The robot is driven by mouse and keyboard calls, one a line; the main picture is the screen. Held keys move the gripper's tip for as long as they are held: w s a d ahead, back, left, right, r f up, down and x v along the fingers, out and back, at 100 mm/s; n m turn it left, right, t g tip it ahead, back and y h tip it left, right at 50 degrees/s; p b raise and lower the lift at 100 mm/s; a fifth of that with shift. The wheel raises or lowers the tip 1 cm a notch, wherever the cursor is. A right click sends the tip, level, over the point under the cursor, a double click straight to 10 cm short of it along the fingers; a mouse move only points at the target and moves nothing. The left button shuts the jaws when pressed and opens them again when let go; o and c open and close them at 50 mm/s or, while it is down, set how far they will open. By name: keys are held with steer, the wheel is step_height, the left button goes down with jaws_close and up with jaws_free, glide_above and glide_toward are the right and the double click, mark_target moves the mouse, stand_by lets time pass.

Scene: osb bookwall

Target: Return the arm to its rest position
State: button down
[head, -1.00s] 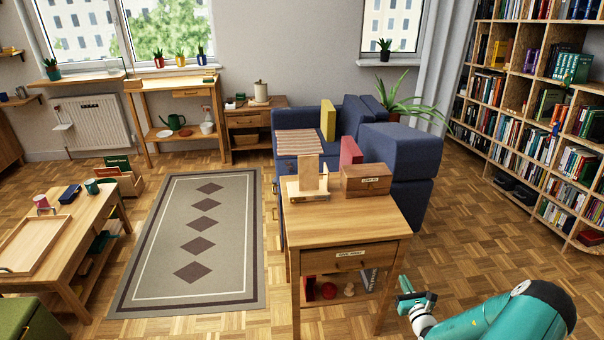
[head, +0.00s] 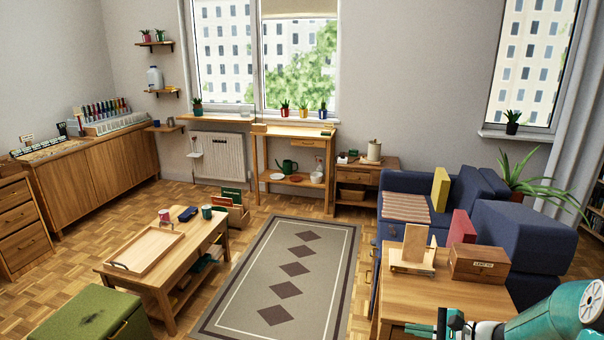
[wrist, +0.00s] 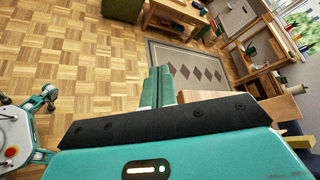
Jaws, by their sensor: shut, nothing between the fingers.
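My gripper (head: 449,324) shows at the bottom of the head view, in front of the near wooden side table (head: 415,300). The teal arm behind it reaches in from the lower right corner. In the wrist view my gripper's teal fingers (wrist: 158,88) are together with nothing between them. Beyond them lie the floor and the patterned rug (wrist: 190,62). The fingers look apart from any object.
The near table bears a wooden stand (head: 413,255) and a lidded wooden box (head: 480,262). A blue armchair (head: 520,240) stands behind it. A coffee table (head: 200,245) with a tray (head: 146,250) and a green ottoman (head: 90,318) are left. The rug (head: 285,270) is clear.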

steer(key=s+a+r+n+g+h, duration=0.2)
steer(key=s+a+r+n+g, duration=0.25)
steer(key=a, duration=0.35)
steer(key=s+a+r+n+t+h, duration=0.1)
steer(key=s+r+n+h, duration=0.3)
steer(key=s, duration=0.5)
steer(key=s+a+r+n+t+h, duration=0.1)
steer(key=s+a+r+n+h, duration=0.3)
steer(key=s+r+n, duration=0.4)
steer(key=shift+s+a+r+n, duration=0.15)
steer(key=shift+s+r+n, duration=0.2)
steer(key=shift+r, duration=0.55)
steer(key=shift+d, duration=0.2)
